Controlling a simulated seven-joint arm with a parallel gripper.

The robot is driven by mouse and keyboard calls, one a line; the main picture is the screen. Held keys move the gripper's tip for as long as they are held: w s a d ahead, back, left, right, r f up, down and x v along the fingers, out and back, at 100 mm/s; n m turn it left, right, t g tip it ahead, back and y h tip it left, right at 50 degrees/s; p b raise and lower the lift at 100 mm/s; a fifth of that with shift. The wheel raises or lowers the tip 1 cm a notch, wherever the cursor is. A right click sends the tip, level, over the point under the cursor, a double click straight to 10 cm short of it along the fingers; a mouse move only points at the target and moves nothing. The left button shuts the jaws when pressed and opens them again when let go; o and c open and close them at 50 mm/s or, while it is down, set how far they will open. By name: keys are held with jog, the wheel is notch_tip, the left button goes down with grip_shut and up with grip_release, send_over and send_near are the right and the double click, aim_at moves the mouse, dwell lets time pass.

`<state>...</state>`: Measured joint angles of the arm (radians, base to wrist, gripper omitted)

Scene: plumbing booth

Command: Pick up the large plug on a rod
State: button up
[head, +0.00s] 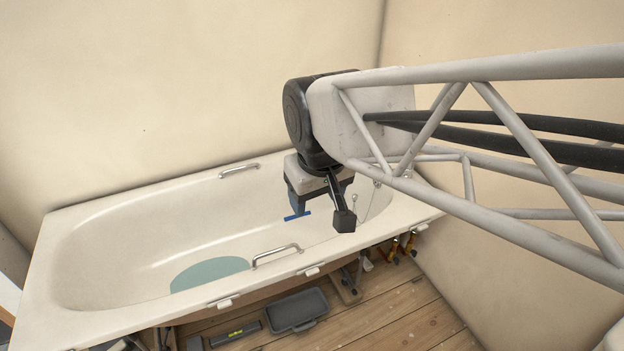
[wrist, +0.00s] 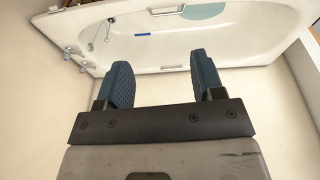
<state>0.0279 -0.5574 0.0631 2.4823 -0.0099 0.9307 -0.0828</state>
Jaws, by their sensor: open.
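I cannot pick out the large plug on a rod with certainty in either view. In the wrist view a small dark piece with a thin chain or rod (wrist: 107,31) shows at the bath's tap end, too small to identify. My gripper (wrist: 160,85) is open and empty, its two blue textured fingers spread apart. In the head view my gripper (head: 305,203) hangs over the tap end of the white bath (head: 130,215), and one finger is mostly hidden. A short blue strip (head: 297,216) lies just below it; it also shows in the wrist view (wrist: 143,35).
A pale teal patch (head: 208,273) covers part of the bath floor. Metal grab handles (head: 275,256) stand on both long rims. Taps (wrist: 75,55) sit at the bath's end. A dark tray (head: 297,310) and a level (head: 235,334) lie on the wooden floor. Walls rise behind.

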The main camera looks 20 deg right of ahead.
jog(key=w+d+n, duration=0.3)
jog(key=w+d, duration=0.1)
jog(key=w, duration=0.8)
jog(key=w+d+n, duration=0.3)
jog(key=w+d, duration=0.1)
jog(key=w, duration=0.8)
jog(key=w+d+f+n, duration=0.2)
jog(key=w+d+f, duration=0.25)
jog(key=w, duration=0.25)
jog(key=w+d+f+n+g, duration=0.1)
jog(key=w+d+f, duration=0.35)
jog(key=w, duration=0.35)
jog(key=w+d+f+n, duration=0.2)
jog(key=w+d+f, duration=0.25)
jog(key=w, duration=0.25)
jog(key=n+g, duration=0.2)
jog(key=n, duration=0.8)
send_over(355, 194)
jog(key=f, duration=5.1)
jog(key=shift+a+f, duration=0.15)
jog(key=shift+a, duration=0.25)
jog(key=shift+s+d+f, duration=0.1)
jog(key=shift+d+f, duration=0.1)
jog(key=shift+f, duration=0.3)
